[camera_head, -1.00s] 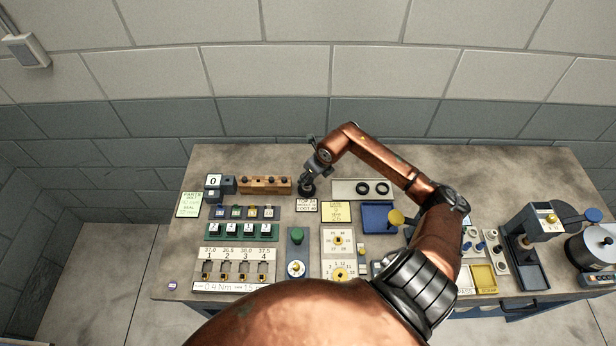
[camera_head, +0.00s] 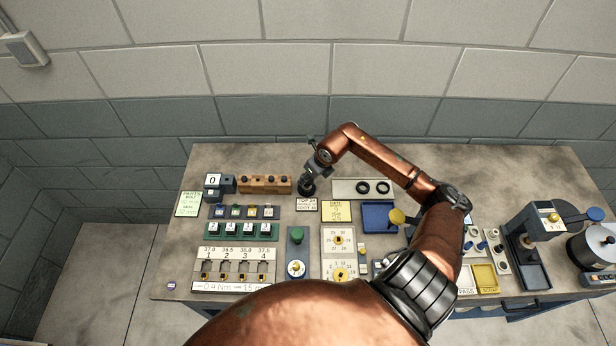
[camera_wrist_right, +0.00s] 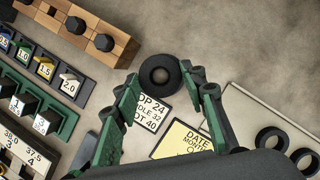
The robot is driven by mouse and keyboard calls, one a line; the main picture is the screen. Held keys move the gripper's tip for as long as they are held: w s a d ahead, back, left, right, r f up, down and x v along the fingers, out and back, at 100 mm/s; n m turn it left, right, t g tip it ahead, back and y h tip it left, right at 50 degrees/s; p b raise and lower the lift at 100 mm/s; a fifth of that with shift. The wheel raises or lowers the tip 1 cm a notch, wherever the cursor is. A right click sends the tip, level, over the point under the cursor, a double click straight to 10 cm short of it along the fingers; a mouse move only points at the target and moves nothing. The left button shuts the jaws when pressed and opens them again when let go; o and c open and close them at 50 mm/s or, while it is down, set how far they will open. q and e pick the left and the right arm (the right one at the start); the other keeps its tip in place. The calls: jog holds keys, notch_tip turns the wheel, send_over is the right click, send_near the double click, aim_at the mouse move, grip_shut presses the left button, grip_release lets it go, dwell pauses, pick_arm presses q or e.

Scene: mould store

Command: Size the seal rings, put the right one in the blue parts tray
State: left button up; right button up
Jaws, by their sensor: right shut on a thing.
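A black seal ring (camera_wrist_right: 160,76) is between the fingertips of my right gripper (camera_wrist_right: 160,84) in the wrist view. My right gripper is shut on it. In the head view the gripper (camera_head: 312,176) points down at the ring (camera_head: 308,190), at the back middle of the table; whether the ring touches the table I cannot tell. Two more black rings, one left (camera_head: 362,187) and one right (camera_head: 382,188), lie on a pale plate (camera_head: 342,188) to the right. The blue parts tray (camera_head: 380,217) is in front of that plate and looks empty. My left gripper is not in view.
A wooden block (camera_head: 264,184) with dark pegs stands left of the gripper. Printed cards, one white (camera_head: 306,204) and one yellow (camera_head: 336,211), lie in front. My right arm crosses the table's right half. The back strip is clear.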

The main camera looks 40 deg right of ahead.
jog(key=shift+f, duration=0.25)
jog(key=o, duration=1)
jog(key=shift+o, duration=0.6)
jog(key=o, duration=0.3)
jog(key=shift+r, duration=0.1)
notch_tip(320, 180, up, 7)
jog(key=p, duration=0.3)
jog(key=shift+r+p, duration=0.2)
jog(key=shift+p, duration=0.1)
